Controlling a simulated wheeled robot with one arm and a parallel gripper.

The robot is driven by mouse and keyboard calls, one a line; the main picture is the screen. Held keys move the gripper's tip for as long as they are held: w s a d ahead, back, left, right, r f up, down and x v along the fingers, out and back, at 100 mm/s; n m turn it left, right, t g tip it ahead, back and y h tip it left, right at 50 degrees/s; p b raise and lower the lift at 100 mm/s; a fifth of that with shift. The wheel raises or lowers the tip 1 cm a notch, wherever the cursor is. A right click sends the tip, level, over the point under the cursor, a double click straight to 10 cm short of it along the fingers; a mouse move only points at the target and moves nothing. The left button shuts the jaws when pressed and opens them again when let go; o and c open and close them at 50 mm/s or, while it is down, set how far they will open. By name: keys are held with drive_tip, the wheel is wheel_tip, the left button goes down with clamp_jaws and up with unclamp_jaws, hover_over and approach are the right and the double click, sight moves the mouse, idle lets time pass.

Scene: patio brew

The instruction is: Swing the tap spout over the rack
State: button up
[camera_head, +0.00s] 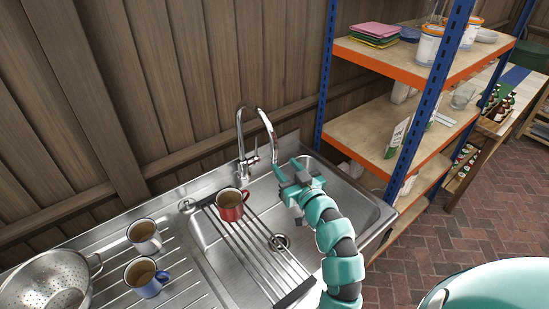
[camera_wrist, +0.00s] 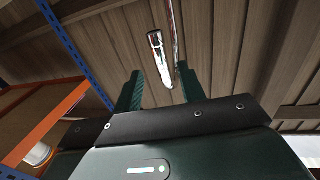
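The chrome tap (camera_head: 242,140) stands at the sink's back edge. Its arched spout (camera_head: 268,130) points forward and right, with its end to the right of the rack (camera_head: 262,255). The dark slatted rack lies across the left part of the sink basin. My gripper (camera_head: 280,170) is just below the spout's end, over the basin. In the wrist view my gripper (camera_wrist: 160,72) is open, and the spout end (camera_wrist: 156,42) shows in the gap between the fingers. I cannot tell whether either finger touches it.
A red mug (camera_head: 231,204) stands at the rack's back end, near the tap base. A white mug (camera_head: 144,237), a blue mug (camera_head: 146,277) and a colander (camera_head: 50,283) are on the drainboard at left. A shelf unit (camera_head: 394,120) stands close on the right.

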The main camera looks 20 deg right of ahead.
sight(276, 154)
drive_tip(key=shift+w+a+r+p, duration=0.15)
drive_tip(key=shift+w+p, duration=0.3)
drive_tip(key=shift+w, duration=0.8)
drive_tip(key=shift+w+a+f+p, duration=0.1)
drive_tip(key=shift+w+a+p, duration=0.3)
drive_tip(key=shift+w, duration=0.9)
drive_tip(key=shift+w+a+r+p, duration=0.1)
drive_tip(key=shift+w+p, duration=0.45)
drive_tip(key=shift+w, duration=0.7)
drive_tip(key=shift+c, duration=0.4)
clamp_jaws()
